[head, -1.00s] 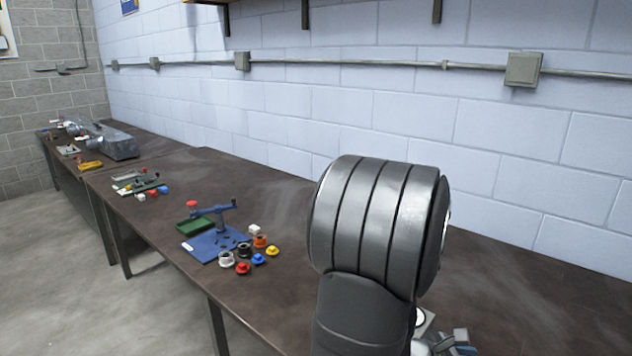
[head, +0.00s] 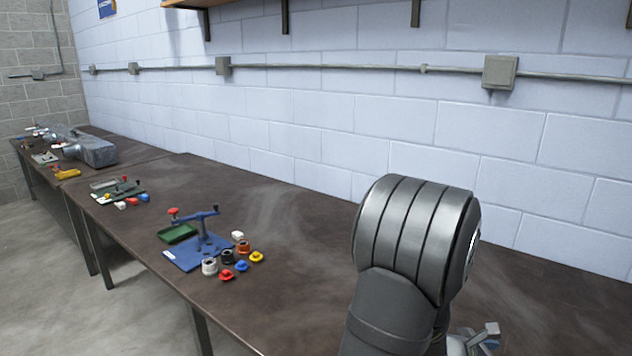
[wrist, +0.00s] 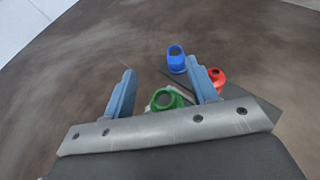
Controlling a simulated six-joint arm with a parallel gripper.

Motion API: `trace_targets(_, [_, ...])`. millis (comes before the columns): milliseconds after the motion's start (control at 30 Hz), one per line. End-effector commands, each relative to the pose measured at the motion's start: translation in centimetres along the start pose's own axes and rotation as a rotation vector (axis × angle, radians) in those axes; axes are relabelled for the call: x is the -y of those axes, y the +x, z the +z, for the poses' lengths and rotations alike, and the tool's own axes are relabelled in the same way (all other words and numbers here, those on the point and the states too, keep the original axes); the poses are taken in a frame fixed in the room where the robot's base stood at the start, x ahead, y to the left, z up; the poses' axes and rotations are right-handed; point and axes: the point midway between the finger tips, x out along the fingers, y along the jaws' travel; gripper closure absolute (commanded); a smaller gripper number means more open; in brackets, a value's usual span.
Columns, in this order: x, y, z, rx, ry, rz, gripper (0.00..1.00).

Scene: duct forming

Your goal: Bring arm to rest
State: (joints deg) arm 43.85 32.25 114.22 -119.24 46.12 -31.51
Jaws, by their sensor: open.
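My gripper (wrist: 161,88) is open in the wrist view, its two blue fingers spread wide with nothing held between them. A green ring-shaped part (wrist: 167,99) shows low between the fingers, partly hidden by the gripper's grey crossbar. A blue ring-shaped part (wrist: 177,60) and a red one (wrist: 217,77) lie beyond and beside the right finger. I cannot tell how far the gripper is above them. In the head view my arm stands at the lower right, and a small part of the gripper (head: 478,340) shows at the bottom edge, mostly hidden behind it.
The dark bench (head: 300,262) runs along the block wall. A blue fixture (head: 200,250), a green tray (head: 178,234) and several small coloured parts stand on it. A grey duct (head: 92,150) lies farther left. The bench's middle is clear.

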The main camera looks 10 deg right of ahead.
Motion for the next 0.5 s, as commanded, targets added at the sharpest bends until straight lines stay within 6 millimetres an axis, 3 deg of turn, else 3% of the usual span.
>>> trace_targets(67, [0.0,-0.5,1.3,0.004,0.004,0.001,0.47])
trace_targets(500, [7.0,-2.0,4.8,0.002,0.003,-0.003,0.47])
